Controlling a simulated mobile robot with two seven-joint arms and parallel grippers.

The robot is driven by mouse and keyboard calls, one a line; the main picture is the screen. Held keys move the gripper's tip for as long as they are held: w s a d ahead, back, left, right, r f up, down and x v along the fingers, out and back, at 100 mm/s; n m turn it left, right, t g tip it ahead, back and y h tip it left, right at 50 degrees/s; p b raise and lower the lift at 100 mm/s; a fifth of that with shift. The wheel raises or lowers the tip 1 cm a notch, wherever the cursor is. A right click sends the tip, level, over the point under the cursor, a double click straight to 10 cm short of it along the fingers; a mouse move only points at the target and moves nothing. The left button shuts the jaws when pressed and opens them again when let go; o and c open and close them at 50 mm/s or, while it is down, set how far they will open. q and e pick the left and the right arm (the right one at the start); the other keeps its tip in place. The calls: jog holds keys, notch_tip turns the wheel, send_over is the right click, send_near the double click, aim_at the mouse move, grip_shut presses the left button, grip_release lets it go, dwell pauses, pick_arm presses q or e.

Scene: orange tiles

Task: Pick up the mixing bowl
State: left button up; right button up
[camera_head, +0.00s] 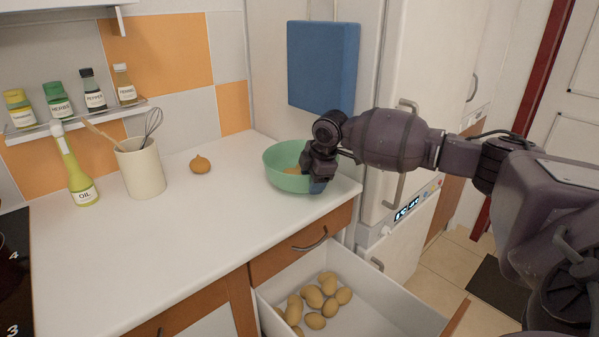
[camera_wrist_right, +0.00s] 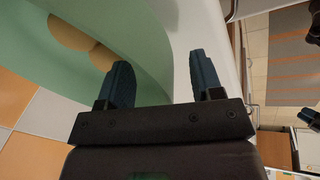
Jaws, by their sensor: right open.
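The green mixing bowl (camera_head: 278,158) stands upright on the counter near its right end. My right gripper (camera_head: 314,174) is at the bowl's right side, fingers pointing down. In the right wrist view, the gripper (camera_wrist_right: 160,70) is open, with one finger over the bowl's inside and the other outside. The wall of the bowl (camera_wrist_right: 150,40) runs between them, and I see no finger closed on it. Rounded yellow-brown items (camera_wrist_right: 70,32) lie in the bowl; the arm partly hides them in the head view.
An open drawer (camera_head: 385,297) with several potatoes (camera_head: 314,297) juts out below the counter. A tall white fridge (camera_head: 418,60) stands close on the right. An onion (camera_head: 200,164), a utensil crock (camera_head: 141,170) and an oil bottle (camera_head: 78,175) stand left of the bowl. The front counter (camera_head: 150,255) is clear.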

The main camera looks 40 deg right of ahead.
jog(key=shift+w+f, duration=0.15)
jog(key=shift+f, duration=0.15)
jog(key=shift+r, duration=0.1)
jog(key=shift+c, duration=0.8)
jog(key=c, duration=0.9)
jog(key=shift+c, duration=0.2)
jog(key=shift+r, duration=0.1)
